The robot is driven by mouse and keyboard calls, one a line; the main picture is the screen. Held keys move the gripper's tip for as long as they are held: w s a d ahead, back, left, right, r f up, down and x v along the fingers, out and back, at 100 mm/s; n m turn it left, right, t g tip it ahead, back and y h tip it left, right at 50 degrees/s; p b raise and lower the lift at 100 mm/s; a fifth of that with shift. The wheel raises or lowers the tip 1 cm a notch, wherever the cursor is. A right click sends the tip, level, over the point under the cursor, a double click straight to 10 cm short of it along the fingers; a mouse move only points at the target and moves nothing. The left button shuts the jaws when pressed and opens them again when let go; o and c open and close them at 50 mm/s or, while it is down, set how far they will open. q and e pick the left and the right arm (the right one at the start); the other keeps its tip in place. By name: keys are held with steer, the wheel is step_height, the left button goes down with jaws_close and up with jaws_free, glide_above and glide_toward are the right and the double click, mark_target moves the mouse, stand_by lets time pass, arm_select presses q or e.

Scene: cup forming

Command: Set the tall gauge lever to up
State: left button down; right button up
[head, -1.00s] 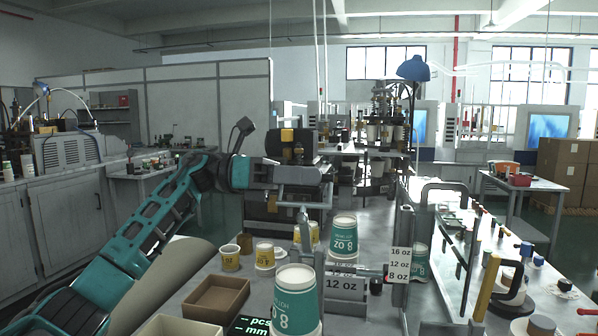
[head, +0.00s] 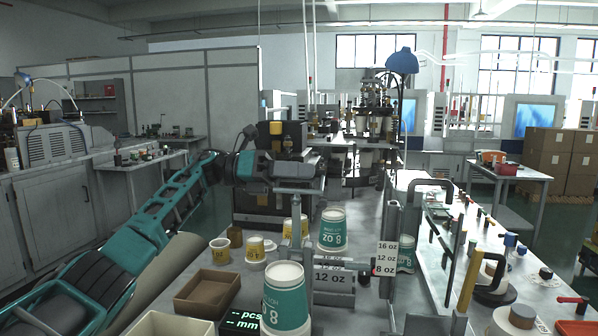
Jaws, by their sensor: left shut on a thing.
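The tall gauge has an upright grey post with a white scale plate (head: 386,258) reading 16 oz, 12 oz and 8 oz. A 12 oz plate (head: 329,276) sits low to its left. A slim grey lever (head: 296,228) stands roughly upright left of the post. My left gripper (head: 298,188) reaches in from the left at the lever's top and is shut on it. The fingertips are small, and the exact contact is hard to see. My right gripper is not in view.
A teal-and-white 8 oz cup (head: 333,230) stands behind the lever, and another (head: 287,298) stands in front. Small yellow cups (head: 220,251) and a brown tray (head: 207,292) are at the left. A dark display (head: 241,322) sits at the front.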

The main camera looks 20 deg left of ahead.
arm_select(q)
steer(key=c, duration=1.1)
jaws_free()
steer(key=shift+w+f, duration=0.1)
steer(key=shift+a, duration=0.1)
steer(key=b+v, duration=0.1)
steer(key=v, duration=1.1)
steer(key=shift+a, duration=0.35)
